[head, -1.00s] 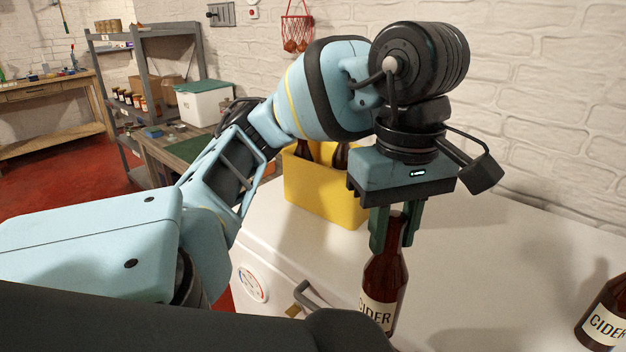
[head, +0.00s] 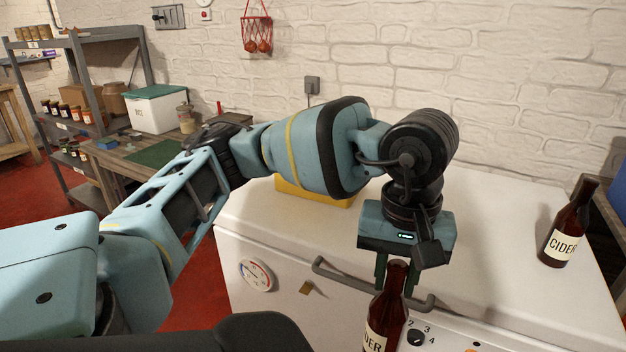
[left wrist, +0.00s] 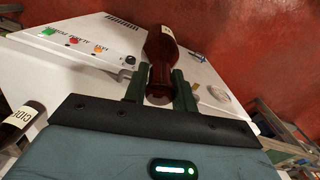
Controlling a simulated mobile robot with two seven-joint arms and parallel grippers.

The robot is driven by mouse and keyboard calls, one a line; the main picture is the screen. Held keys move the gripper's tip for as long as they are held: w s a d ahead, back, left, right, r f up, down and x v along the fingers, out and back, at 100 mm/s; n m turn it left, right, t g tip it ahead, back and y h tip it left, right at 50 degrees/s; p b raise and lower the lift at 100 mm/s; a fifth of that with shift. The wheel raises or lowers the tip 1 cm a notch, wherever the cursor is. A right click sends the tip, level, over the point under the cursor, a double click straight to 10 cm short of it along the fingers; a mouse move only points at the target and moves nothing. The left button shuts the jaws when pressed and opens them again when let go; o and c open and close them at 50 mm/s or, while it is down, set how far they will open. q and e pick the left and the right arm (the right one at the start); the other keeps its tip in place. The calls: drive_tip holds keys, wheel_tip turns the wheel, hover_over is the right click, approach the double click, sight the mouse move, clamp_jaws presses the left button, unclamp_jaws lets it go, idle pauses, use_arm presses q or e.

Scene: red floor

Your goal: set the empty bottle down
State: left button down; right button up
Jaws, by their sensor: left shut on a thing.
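My left gripper (head: 393,272) points down and is shut on the neck of a brown glass cider bottle (head: 385,318). The bottle hangs upright at the front edge of the white freezer, overlapping its handle in the head view; its base is cut off by the frame. In the left wrist view the bottle (left wrist: 160,50) extends away from between the two green fingers (left wrist: 160,92). I cannot tell whether anything is under it. A second cider bottle (head: 567,230) stands on the freezer lid at the right. My right gripper is not in view.
The white freezer (head: 490,235) has a wide clear lid area. Its handle (head: 330,272), dial (head: 256,275) and knob (head: 415,337) are on the front. A yellow crate (head: 315,197) is mostly behind my arm. A bench and shelves (head: 95,90) stand at the left.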

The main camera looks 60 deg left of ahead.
use_arm(q)
drive_tip(key=w+d+f+m, duration=0.4)
drive_tip(key=f+m, duration=0.4)
drive_tip(key=f, duration=0.1)
drive_tip(key=shift+w+d+f, duration=0.25)
drive_tip(key=shift+w+d, duration=0.1)
drive_tip(key=shift+w, duration=0.05)
